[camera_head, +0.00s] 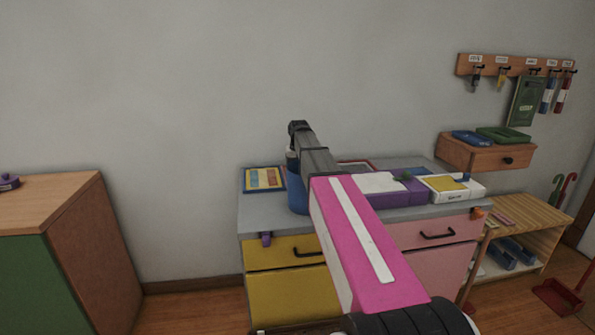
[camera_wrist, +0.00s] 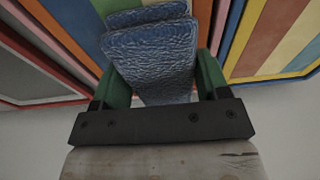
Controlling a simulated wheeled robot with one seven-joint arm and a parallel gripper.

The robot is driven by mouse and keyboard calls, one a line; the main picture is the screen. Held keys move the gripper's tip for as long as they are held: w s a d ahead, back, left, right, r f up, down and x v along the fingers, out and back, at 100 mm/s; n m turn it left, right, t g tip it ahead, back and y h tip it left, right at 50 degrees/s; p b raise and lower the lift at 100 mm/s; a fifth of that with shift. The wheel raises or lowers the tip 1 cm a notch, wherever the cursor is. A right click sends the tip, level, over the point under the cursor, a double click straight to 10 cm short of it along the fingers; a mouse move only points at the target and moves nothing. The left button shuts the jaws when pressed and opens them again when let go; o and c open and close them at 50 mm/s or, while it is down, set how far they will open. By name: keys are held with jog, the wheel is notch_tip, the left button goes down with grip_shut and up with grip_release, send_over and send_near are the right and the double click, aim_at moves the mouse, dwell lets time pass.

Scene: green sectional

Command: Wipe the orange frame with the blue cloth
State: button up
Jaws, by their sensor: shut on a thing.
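A blue cloth (camera_wrist: 150,55), with a crinkled texture, is held between the two green fingers of my gripper (camera_wrist: 158,78) in the wrist view. The gripper is shut on it. In the head view a reddish frame (camera_head: 358,163) shows behind my arm on the grey cabinet top, mostly hidden. Whether the cloth touches any frame cannot be told.
A blue-edged striped board (camera_head: 264,179) lies at the cabinet's left; a striped board also fills the right of the wrist view (camera_wrist: 275,40). A purple box (camera_head: 397,188) and a white box (camera_head: 452,187) stand right of my arm. A wall drawer (camera_head: 487,156) is at right.

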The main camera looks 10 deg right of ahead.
jog(key=shift+r, duration=3.95)
jog(key=shift+r, duration=0.1)
